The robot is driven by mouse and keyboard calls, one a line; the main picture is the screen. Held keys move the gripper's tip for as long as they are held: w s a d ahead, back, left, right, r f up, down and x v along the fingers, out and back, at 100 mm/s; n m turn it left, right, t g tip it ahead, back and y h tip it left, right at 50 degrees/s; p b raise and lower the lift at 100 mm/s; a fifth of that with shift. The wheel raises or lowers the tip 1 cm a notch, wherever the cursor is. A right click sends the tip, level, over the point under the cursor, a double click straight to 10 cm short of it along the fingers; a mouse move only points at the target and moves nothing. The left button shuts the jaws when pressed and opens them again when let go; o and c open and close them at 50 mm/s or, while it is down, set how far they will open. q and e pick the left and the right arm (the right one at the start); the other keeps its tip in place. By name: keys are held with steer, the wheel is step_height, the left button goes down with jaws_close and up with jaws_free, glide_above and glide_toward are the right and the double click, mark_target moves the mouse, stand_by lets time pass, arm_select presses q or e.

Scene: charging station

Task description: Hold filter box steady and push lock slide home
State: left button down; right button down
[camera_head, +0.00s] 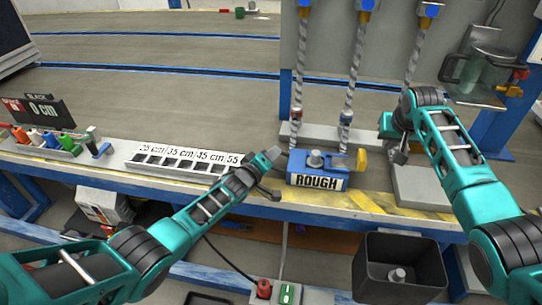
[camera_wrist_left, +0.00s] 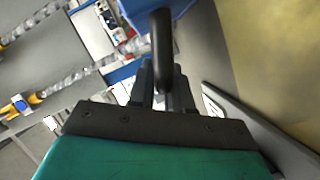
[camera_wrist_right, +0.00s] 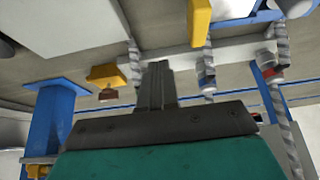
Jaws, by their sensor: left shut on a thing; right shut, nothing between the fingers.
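The blue filter box (camera_head: 318,163) with a white ROUGH label sits on the front of the bench. A grey round knob is on its top. A yellow piece (camera_head: 361,161), seemingly the lock slide, stands out at its right side. My left gripper (camera_head: 272,168) is at the box's left side, shut on a part of it; in the left wrist view a dark bar (camera_wrist_left: 161,45) shows at the fingers, and the exact grip is hard to make out. My right gripper (camera_head: 400,156) is shut and empty, to the right of the yellow piece and apart from it. Its closed fingers show in the right wrist view (camera_wrist_right: 156,82).
A grey slotted tray (camera_head: 180,173) with cm marks lies left of the box. Several striped cables hang behind it. A grey block (camera_head: 420,192) is at the right. A dark bin (camera_head: 400,268) stands below the bench edge. A clear jug (camera_head: 485,72) is at upper right.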

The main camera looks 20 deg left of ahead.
steer(key=shift+r, duration=0.2)
steer(key=shift+a+f, duration=0.35)
steer(key=shift+f, duration=1)
steer(key=shift+a+f, duration=0.3)
steer(key=shift+f, duration=1.05)
steer(key=shift+a+f, duration=0.35)
steer(key=shift+f, duration=1)
steer(key=shift+d, duration=1)
step_height(320, 180, up, 8)
